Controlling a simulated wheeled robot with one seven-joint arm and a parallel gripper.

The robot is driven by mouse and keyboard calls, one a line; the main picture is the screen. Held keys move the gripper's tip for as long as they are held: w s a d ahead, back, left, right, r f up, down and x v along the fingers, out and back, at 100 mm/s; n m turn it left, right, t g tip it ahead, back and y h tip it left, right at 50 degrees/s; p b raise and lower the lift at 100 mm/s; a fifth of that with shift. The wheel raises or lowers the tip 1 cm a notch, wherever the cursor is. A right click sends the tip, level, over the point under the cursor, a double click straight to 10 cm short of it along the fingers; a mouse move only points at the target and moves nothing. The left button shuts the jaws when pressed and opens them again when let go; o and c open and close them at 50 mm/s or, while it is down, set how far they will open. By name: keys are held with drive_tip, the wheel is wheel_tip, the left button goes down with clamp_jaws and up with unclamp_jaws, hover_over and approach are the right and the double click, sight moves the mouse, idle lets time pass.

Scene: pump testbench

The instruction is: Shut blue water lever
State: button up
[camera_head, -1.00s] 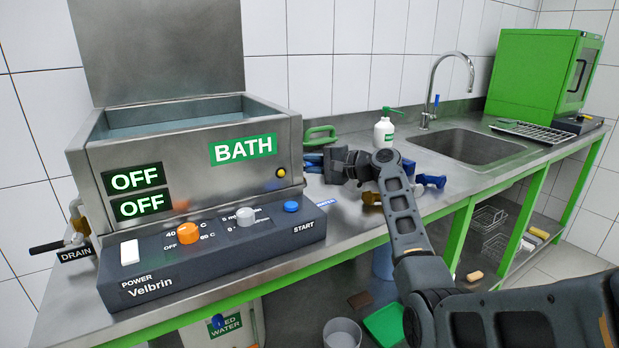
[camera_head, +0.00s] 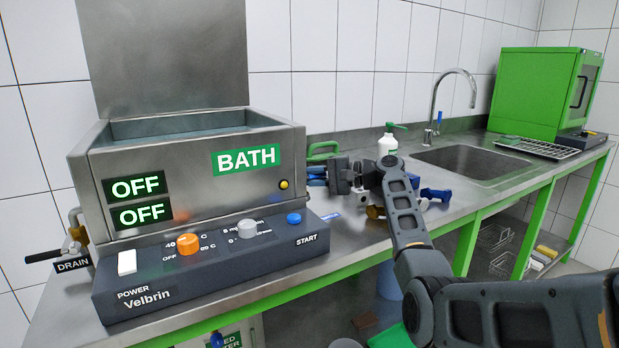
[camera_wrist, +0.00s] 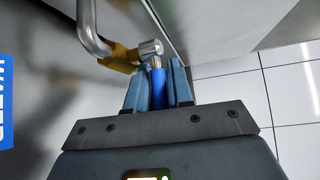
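The blue water lever (camera_wrist: 158,88) shows in the wrist view as a blue handle joined to a metal valve body with a brass fitting. My gripper (camera_wrist: 157,80) has one finger on each side of the handle, and they look closed against it. In the head view my gripper (camera_head: 316,175) is just right of the bath tank (camera_head: 200,175), above the counter. The lever itself cannot be told apart from the fingers there. A blue label (camera_wrist: 5,100) with white letters is at the left edge of the wrist view.
The control panel (camera_head: 210,262) stands in front of the tank. A soap bottle (camera_head: 387,143), blue-handled items (camera_head: 436,194) and a sink (camera_head: 470,160) are to the right along the counter (camera_head: 375,240). A drain lever (camera_head: 45,256) is at the far left.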

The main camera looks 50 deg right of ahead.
drive_tip(key=shift+o, duration=1.4)
drive_tip(key=shift+s+m+h+p, duration=0.1)
drive_tip(key=shift+m+h+p, duration=0.2)
drive_tip(key=shift+h+p, duration=0.1)
